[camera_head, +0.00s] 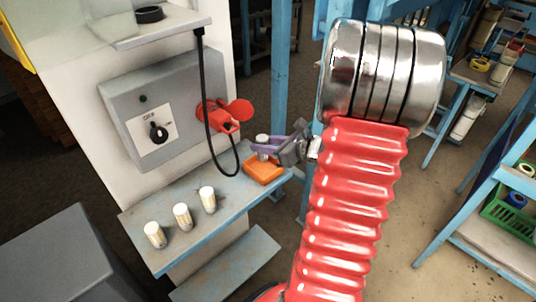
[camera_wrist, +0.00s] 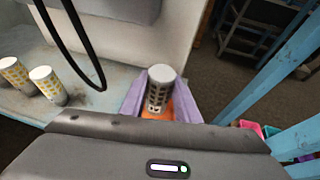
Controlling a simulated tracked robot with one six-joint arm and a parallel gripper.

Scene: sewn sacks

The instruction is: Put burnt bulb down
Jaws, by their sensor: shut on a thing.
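The burnt bulb is a small cylinder with a pale grey cap and a dark grid-patterned body (camera_wrist: 158,92); in the head view its cap (camera_head: 262,139) shows above the purple fingers. My gripper (camera_head: 266,147) is shut on it, one purple finger on each side in the wrist view (camera_wrist: 160,98). The bulb is upright over an orange tray (camera_head: 263,169) at the right end of the blue-edged shelf.
Several similar pale bulbs with yellow patterns, one here (camera_head: 208,199), stand upright along the shelf (camera_head: 165,262). A black cable (camera_head: 208,130) hangs close to my gripper. A blue post (camera_head: 279,70) rises behind.

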